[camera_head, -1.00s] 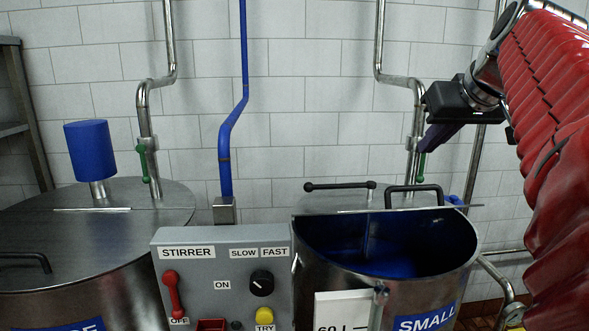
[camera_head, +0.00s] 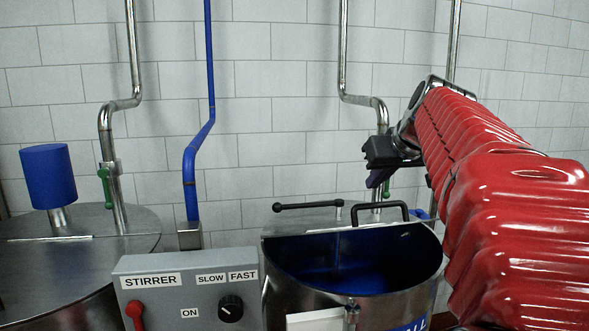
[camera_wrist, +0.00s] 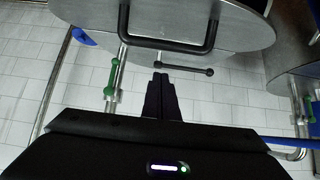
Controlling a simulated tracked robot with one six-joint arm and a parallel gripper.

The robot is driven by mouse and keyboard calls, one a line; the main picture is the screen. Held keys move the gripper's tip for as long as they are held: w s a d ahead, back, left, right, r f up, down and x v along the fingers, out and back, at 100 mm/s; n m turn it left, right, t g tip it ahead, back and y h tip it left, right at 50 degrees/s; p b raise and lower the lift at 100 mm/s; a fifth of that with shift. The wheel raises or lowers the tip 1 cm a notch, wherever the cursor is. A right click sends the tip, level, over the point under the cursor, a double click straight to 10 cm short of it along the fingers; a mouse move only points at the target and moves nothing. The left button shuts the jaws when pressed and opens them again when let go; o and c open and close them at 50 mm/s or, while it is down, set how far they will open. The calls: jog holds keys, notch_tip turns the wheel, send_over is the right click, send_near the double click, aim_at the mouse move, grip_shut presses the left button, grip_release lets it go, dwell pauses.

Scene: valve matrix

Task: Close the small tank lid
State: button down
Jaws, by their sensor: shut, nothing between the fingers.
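The small tank (camera_head: 405,309) stands at the lower middle in the head view, a steel vessel with a label partly cut off. The front half of its top is open and shows a dark blue inside. A black U-shaped handle (camera_head: 380,212) stands behind the opening, by the steel lid (camera_head: 320,222). The wrist view also shows the handle (camera_wrist: 163,45) and the grey lid surface (camera_wrist: 165,18). My gripper (camera_wrist: 160,78) is shut and empty; it appears just below the handle there, apart from it. In the head view my gripper (camera_head: 380,178) is above and behind the handle, partly hidden.
A black lever (camera_head: 308,206) sits beside the handle. A steel pipe (camera_head: 382,125) with a green valve handle (camera_wrist: 112,78) rises behind the tank. The stirrer panel (camera_head: 190,290) and large tank (camera_head: 50,270) stand to the left.

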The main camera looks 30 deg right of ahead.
aim_at(380, 205)
jog(key=shift+s+a+f, duration=0.2)
jog(key=shift+s+f, duration=0.45)
jog(key=shift+s, duration=0.05)
jog(key=shift+s+a+f, duration=0.2)
jog(key=shift+s+f, duration=0.4)
jog(key=shift+s, duration=0.1)
jog(key=shift+d, duration=0.2)
jog(key=shift+a, duration=0.2)
jog(key=shift+s+f, duration=0.1)
